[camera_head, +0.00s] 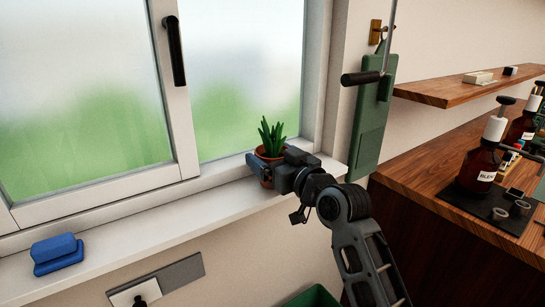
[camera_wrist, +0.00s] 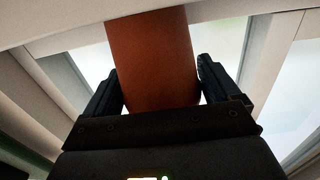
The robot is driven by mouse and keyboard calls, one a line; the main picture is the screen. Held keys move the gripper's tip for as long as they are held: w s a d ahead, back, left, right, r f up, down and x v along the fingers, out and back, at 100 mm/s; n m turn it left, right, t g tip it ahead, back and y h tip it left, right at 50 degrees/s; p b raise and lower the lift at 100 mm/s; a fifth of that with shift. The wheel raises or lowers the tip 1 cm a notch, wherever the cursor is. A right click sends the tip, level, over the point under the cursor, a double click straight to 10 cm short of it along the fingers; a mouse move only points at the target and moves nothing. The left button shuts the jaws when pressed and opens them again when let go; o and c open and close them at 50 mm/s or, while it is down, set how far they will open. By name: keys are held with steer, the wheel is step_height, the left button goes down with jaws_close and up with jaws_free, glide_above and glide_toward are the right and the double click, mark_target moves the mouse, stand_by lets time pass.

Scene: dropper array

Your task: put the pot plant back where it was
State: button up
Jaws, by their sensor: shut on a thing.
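The pot plant (camera_head: 271,136) has green spiky leaves and a terracotta pot. It is upright at the right part of the white window sill (camera_head: 130,223), close to the window. My gripper (camera_head: 262,165) is shut on the pot, its fingers on either side. In the wrist view the orange-brown pot (camera_wrist: 153,60) fills the space between the two dark fingertips of my gripper (camera_wrist: 155,88). The gripper partly hides the pot in the head view. I cannot tell whether the pot's base touches the sill.
A blue block-like object (camera_head: 57,254) lies on the sill at the left. A green panel with a dark handle (camera_head: 372,120) hangs right of the window. A wooden counter (camera_head: 425,185) with brown bottles stands at the right. The middle of the sill is clear.

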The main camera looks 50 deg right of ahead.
steer(key=shift+f, duration=0.15)
steer(key=o, duration=1)
steer(key=shift+r, duration=0.2)
steer(key=b+v, duration=0.2)
steer(key=v, duration=1)
